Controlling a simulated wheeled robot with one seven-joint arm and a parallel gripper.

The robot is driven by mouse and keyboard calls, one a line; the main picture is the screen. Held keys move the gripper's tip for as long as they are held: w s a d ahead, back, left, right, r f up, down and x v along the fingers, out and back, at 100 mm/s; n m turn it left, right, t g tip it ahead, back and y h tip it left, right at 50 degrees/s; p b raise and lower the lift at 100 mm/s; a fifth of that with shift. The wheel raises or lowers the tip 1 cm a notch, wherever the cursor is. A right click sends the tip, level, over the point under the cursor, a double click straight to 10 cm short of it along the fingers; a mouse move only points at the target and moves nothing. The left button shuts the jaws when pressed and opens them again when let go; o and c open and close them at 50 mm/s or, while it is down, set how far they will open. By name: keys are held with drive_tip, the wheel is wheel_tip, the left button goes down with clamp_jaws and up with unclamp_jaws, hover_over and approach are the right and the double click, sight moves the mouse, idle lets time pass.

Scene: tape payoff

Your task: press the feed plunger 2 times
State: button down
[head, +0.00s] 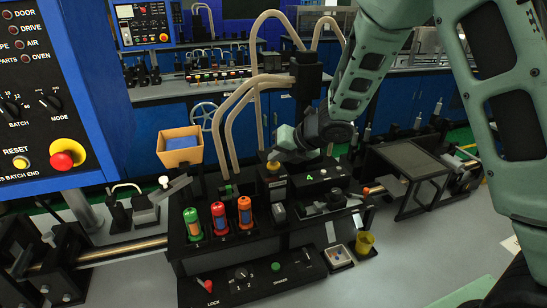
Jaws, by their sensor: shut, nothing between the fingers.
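My gripper (276,156) is at the end of my green arm in the head view, shut and empty, pointing down to the left. Its tips are directly over a small orange-yellow knob (273,166) on a black block, which looks like the feed plunger. The tips hide the top of the knob, and I cannot tell whether they touch it or how far down it is. A green digit display (310,179) reading 4 is on the black panel just right of it.
Green, orange and red canisters (219,218) stand left of the knob. Beige hoses (226,120) rise behind it. A tan bin (180,146) is at left.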

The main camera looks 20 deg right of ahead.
sight(277, 165)
drive_tip(key=shift+r+p, duration=1.15)
drive_tip(key=shift+r, duration=0.45)
drive_tip(key=shift+r, duration=0.1)
wheel_tip(277, 165, up, 5)
drive_tip(key=p, duration=0.4)
drive_tip(key=s+a+f+m+g+h+b, duration=0.1)
drive_tip(key=s+a+f+m+g+b, duration=0.1)
drive_tip(key=s+m, duration=0.6)
drive_tip(key=s+a+f+m+g+h+b, duration=0.2)
drive_tip(key=s+m, duration=0.7)
drive_tip(key=s, duration=0.7)
drive_tip(key=s+a+f+m+g+h+b, duration=0.1)
drive_tip(key=s+a+f+m+g+b, duration=0.1)
drive_tip(key=s+m+b, duration=0.4)
drive_tip(key=s+a+m+g, duration=0.1)
drive_tip(key=s+m, duration=0.2)
drive_tip(key=s, duration=0.3)
drive_tip(key=shift+f+h, duration=0.3)
drive_tip(key=shift+h, duration=0.1)
